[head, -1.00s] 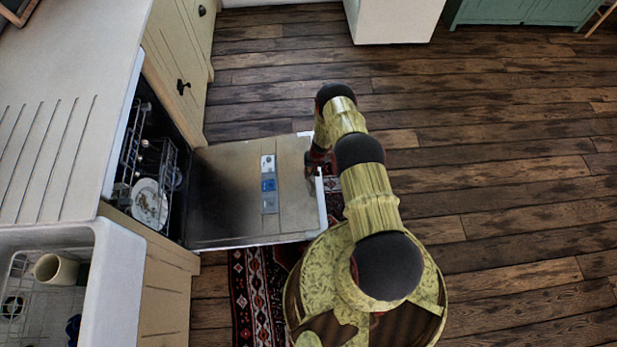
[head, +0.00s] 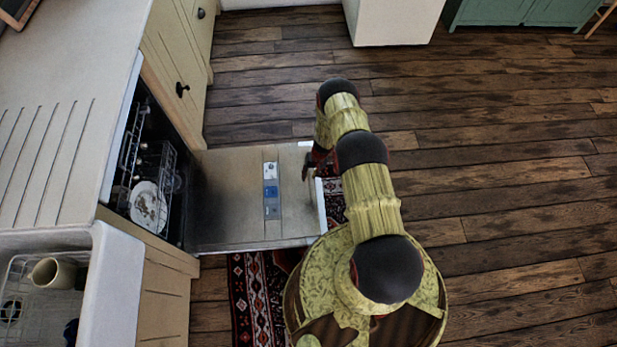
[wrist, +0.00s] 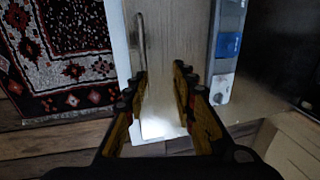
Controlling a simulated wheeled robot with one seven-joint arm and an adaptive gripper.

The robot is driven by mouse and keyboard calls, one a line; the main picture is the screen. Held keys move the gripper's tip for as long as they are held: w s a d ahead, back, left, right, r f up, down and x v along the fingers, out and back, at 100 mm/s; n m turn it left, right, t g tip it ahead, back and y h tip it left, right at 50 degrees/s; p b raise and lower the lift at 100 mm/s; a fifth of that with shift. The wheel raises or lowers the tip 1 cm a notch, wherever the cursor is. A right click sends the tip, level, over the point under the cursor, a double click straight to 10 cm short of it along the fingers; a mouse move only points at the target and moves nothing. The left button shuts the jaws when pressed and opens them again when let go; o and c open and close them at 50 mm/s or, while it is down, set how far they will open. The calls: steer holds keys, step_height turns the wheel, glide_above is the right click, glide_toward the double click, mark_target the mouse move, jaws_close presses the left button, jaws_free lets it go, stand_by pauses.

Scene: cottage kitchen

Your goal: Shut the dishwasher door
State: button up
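The dishwasher door (head: 228,200) is folded down open, its metal inner face up, with a detergent dispenser (head: 271,190) on it. The dishwasher's racks (head: 150,195) show inside, with a plate in them. My gripper (head: 308,172) is over the door's outer edge, toward its far corner. In the wrist view, my gripper (wrist: 160,74) is open with nothing between its fingers. The door (wrist: 178,45) shows below and between them, with its pale edge strip and the dispenser (wrist: 228,45) to the right. I cannot tell whether the fingers touch the door.
A patterned rug (head: 255,300) lies on the wooden floor, partly under the door. The counter (head: 60,100) and a white sink (head: 122,285) with a mug (head: 52,271) are at left. Cabinets (head: 178,60) stand beyond the dishwasher. The floor at right is clear.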

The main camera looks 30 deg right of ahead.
steer(key=v, duration=0.9)
steer(key=shift+r, duration=0.15)
stand_by(0.4)
